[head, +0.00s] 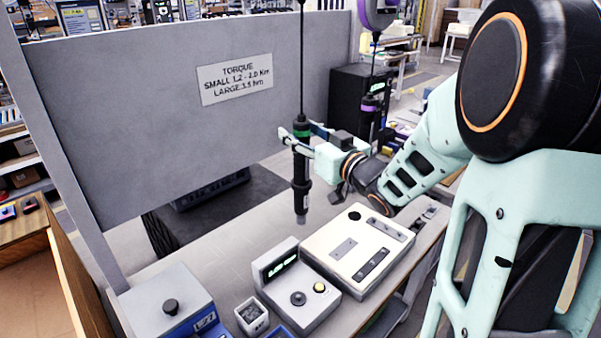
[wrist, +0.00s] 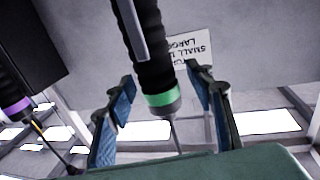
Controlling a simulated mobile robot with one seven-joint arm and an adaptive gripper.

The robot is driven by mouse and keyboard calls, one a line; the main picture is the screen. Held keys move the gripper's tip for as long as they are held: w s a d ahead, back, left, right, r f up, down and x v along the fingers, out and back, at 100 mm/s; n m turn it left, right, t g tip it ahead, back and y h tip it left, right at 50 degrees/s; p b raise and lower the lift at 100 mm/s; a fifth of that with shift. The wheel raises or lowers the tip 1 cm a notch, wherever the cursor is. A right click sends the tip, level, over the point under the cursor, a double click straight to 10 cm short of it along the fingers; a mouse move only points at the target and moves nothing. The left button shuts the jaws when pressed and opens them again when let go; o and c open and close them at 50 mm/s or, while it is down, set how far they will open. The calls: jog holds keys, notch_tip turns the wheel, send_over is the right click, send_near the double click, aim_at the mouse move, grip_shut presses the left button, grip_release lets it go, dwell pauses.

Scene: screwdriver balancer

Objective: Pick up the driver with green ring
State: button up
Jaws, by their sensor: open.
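The driver with the green ring (head: 301,165) is black and hangs upright on a cable above the bench in the head view. Its green ring (wrist: 162,99) shows in the wrist view, between the two fingers. My gripper (head: 294,134) is open, with one finger on each side of the driver near the ring. In the wrist view my gripper (wrist: 165,95) shows a gap between the driver and the left finger; the right finger is closer to it. I cannot tell whether it touches.
A second driver with a purple ring (head: 370,104) hangs to the right; it also shows in the wrist view (wrist: 17,106). A grey panel (head: 150,110) with a torque sign (head: 237,80) stands behind. Below are a white fixture (head: 345,246) and a control box (head: 297,290) on the bench.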

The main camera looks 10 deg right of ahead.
jog(key=shift+c, duration=0.5)
grip_shut()
jog(key=shift+r, duration=0.1)
